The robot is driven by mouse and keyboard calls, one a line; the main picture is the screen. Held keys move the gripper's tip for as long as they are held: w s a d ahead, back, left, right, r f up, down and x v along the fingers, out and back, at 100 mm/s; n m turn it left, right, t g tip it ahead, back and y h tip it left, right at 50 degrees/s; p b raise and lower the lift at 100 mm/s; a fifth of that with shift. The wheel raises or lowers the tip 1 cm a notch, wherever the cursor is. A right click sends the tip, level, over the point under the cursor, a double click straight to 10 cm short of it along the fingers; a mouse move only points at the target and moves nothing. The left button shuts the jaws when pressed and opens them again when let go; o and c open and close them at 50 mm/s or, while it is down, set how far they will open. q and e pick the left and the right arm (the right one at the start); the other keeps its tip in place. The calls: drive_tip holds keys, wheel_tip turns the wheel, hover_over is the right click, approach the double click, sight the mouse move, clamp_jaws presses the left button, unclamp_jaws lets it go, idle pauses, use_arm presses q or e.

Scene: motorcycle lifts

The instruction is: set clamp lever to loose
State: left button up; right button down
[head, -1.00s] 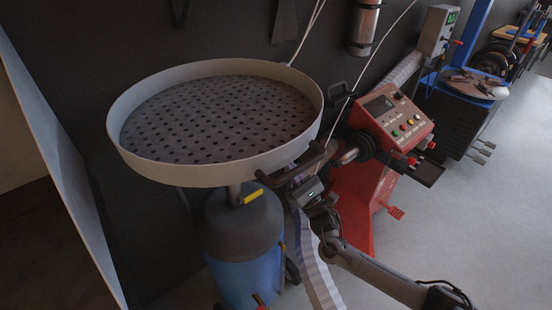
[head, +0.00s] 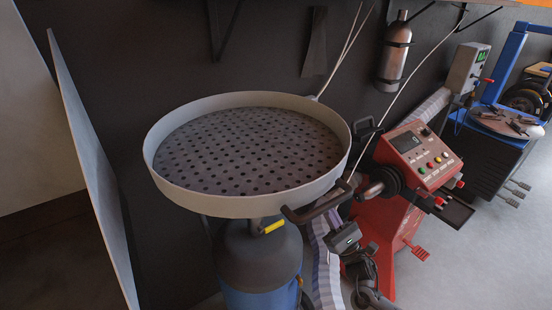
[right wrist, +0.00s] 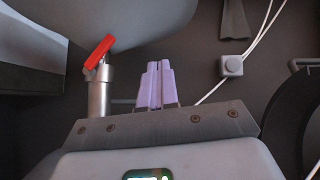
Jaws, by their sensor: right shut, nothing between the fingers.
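A round grey drain pan (head: 330,190) with a perforated plate stands on a post above a blue and grey tank (head: 262,268). A small yellow lever (head: 272,227) sticks out to the right at the post below the pan. In the right wrist view, a red lever (right wrist: 98,50) sits tilted on top of a metal post, left of my fingers. I cannot tell whether another lever is hidden in the head view. My right gripper (right wrist: 158,82) is shut and empty, its lavender fingers apart from the red lever. In the head view, its body (head: 345,238) is right of the post, below the pan's black handle (head: 318,203).
A red machine with a display and buttons (head: 418,158) stands close to the right of my right gripper. A grey panel (head: 95,160) stands at left. A wall fitting with cables (right wrist: 231,66) is at right in the wrist view.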

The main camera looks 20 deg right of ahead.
drive_tip(key=s+a+f+m+g+h+p, duration=0.2)
drive_tip(key=s+a+f+m+h+p, duration=0.25)
drive_tip(key=s+m, duration=0.2)
drive_tip(key=s+a+f+m+g+h+p, duration=0.25)
drive_tip(key=s+m+h+p, duration=0.2)
drive_tip(key=m, duration=0.25)
drive_tip(key=s+a+m+g+y+p, duration=0.1)
drive_tip(key=s+a+m+g, duration=0.2)
drive_tip(key=s+m+g, duration=0.85)
drive_tip(key=s+a+m+g+p, duration=0.25)
drive_tip(key=s+m+g, duration=0.5)
drive_tip(key=m, duration=0.65)
wheel_tip(320, 180, up, 38)
drive_tip(key=s+t+p, duration=0.1)
drive_tip(key=s+p, duration=0.1)
drive_tip(key=p, duration=3.5)
drive_tip(key=shift+a+r+m+t, duration=0.15)
drive_tip(key=shift+a+m+t, duration=0.15)
drive_tip(key=shift+m+t, duration=0.1)
drive_tip(key=shift+w+d, duration=0.1)
